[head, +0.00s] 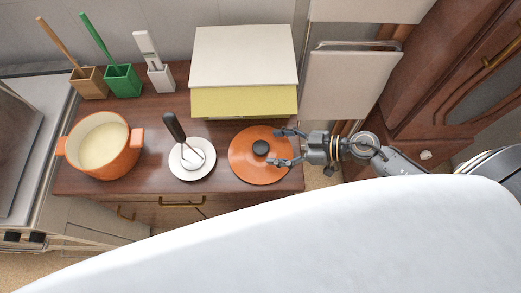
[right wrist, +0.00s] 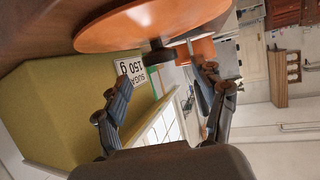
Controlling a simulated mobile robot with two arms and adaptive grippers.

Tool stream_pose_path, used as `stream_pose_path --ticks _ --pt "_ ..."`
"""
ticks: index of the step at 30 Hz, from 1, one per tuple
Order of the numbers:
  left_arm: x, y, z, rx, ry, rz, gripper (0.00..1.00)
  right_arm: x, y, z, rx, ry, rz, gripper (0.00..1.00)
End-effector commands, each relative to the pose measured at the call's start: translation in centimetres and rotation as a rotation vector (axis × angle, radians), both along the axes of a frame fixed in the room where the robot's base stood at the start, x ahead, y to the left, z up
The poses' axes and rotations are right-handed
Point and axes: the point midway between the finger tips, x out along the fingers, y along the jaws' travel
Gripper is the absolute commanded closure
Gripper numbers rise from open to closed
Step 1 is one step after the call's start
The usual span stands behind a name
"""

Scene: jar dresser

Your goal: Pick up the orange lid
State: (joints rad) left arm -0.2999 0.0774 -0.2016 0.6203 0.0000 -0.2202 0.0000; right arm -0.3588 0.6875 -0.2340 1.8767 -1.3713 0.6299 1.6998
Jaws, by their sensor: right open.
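The orange lid (head: 250,168) lies on the dresser top, round with a dark knob (head: 260,148) at its middle. My right gripper (head: 278,148) is open, with its fingers reaching in from the right over the lid, one finger on either side of the line to the knob. In the right wrist view the lid (right wrist: 110,30) fills the top, and its knob (right wrist: 160,52) shows ahead of the open fingers of the gripper (right wrist: 163,105). The knob is not between closed fingers. My left gripper is not in view.
An orange pot (head: 112,160) stands at the left of the dresser top (head: 225,195). A white plate (head: 203,172) with a dark-handled utensil stands left of the lid. A cream and yellow box (head: 243,100) stands behind it. Utensil holders (head: 122,80) line the back left.

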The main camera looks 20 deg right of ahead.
Motion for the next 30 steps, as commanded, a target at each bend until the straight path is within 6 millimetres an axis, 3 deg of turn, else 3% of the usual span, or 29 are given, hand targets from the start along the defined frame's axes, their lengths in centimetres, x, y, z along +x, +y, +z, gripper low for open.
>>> stream_pose_path --ticks 11,20,27,30 --pt "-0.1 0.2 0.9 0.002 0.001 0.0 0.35 2.0 3.5 -2.4 0.002 -0.001 0.0 0.3" --pt "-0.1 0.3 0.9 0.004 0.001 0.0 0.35 2.1 3.9 -2.7 0.0 0.0 0.001 0.3" --pt "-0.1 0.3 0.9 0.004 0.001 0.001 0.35 2.1 3.9 -2.7 0.0 0.0 0.001 0.79" --pt "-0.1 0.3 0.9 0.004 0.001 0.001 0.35 2.1 3.9 -2.7 0.001 -0.001 0.001 0.94"
